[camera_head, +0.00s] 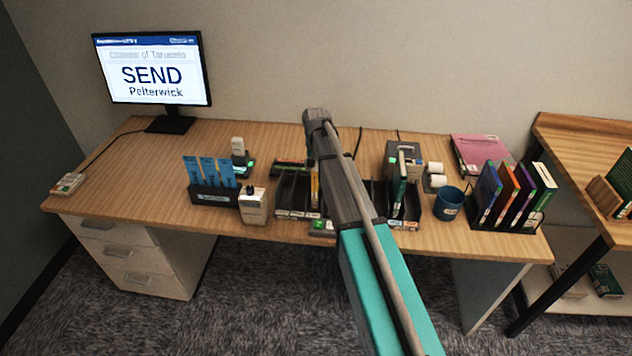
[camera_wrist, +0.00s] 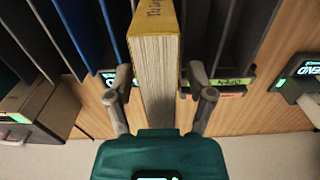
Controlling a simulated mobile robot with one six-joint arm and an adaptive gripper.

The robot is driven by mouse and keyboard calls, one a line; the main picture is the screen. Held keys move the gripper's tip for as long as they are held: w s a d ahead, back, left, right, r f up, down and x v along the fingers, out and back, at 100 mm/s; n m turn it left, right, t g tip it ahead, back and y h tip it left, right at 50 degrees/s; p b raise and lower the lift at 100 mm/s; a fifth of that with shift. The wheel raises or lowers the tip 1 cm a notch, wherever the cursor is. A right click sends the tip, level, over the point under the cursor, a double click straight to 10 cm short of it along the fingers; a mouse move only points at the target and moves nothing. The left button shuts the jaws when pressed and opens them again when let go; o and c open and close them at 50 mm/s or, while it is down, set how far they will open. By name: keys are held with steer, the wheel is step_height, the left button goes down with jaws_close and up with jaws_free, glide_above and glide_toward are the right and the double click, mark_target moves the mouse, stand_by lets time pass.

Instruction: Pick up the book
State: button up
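The book (camera_wrist: 157,75) shows in the wrist view as a yellow spine with a pale page block, standing between dark slot dividers. My gripper (camera_wrist: 159,80) is open, with one finger on each side of the book. Narrow gaps seem to show between the fingers and the covers; contact is hard to judge. In the head view a thin yellow book (camera_head: 315,186) stands in the dark sorter rack (camera_head: 290,195), left of my arm.
Dark dividers (camera_wrist: 228,35) stand close on both sides in the wrist view. A label reading OPEN (camera_wrist: 235,82) is at right. The desk (camera_head: 130,190) also holds a monitor (camera_head: 155,75), a blue mug (camera_head: 449,203) and a rack of books (camera_head: 510,195). The desk's left part is mostly clear.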

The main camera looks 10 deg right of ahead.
steer(key=shift+a, duration=0.1)
jaws_close()
steer(key=shift+r, duration=0.2)
step_height(320, 180, up, 10)
steer(key=p, duration=1)
steer(key=shift+f, duration=0.2)
steer(key=shift+s, duration=0.1)
stand_by(0.6)
